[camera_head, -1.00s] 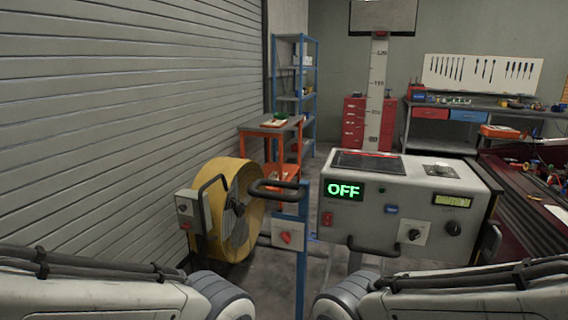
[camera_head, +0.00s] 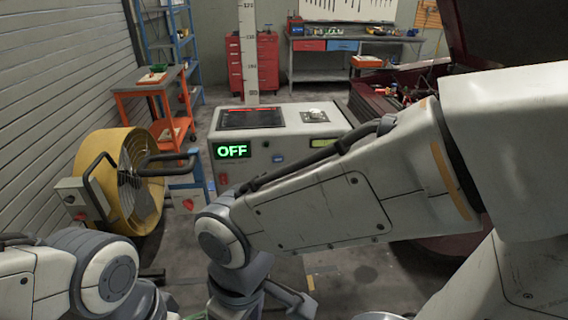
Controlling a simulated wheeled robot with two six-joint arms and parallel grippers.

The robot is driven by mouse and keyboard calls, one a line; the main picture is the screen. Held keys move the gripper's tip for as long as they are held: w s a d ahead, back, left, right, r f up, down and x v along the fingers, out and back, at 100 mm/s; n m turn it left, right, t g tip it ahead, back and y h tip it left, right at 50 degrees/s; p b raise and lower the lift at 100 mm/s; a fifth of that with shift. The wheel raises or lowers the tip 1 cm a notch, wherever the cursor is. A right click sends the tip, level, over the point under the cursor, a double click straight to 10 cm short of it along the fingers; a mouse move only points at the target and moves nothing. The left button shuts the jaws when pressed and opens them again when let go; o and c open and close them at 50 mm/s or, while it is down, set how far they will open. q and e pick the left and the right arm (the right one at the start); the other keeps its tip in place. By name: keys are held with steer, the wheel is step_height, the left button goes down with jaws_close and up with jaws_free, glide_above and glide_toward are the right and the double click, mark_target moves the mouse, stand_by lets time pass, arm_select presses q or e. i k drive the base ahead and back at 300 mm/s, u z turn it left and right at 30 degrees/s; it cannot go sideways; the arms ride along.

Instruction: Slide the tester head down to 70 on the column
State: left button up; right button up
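The white column (camera_head: 248,50) with a printed scale stands upright behind the tester console. Its lowest readable mark is about 80, just above the console, and higher marks are small. The tester head is not in view; the column runs out of the top of the picture. My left arm is at the lower left. Neither gripper's fingertips can be made out.
A yellow drum fan (camera_head: 122,180) with dark handles stands left of the console, near the shutter wall. Behind are an orange cart (camera_head: 155,95), a red drawer cabinet (camera_head: 252,65) and a workbench (camera_head: 345,42). A dark red vehicle (camera_head: 505,30) is at right.

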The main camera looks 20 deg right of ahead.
mark_target(295, 140)
steer(key=u, duration=0.05)
steer(key=k, duration=0.5)
steer(key=z, duration=1.9)
steer(key=i, duration=1.05)
steer(key=u, duration=1.85)
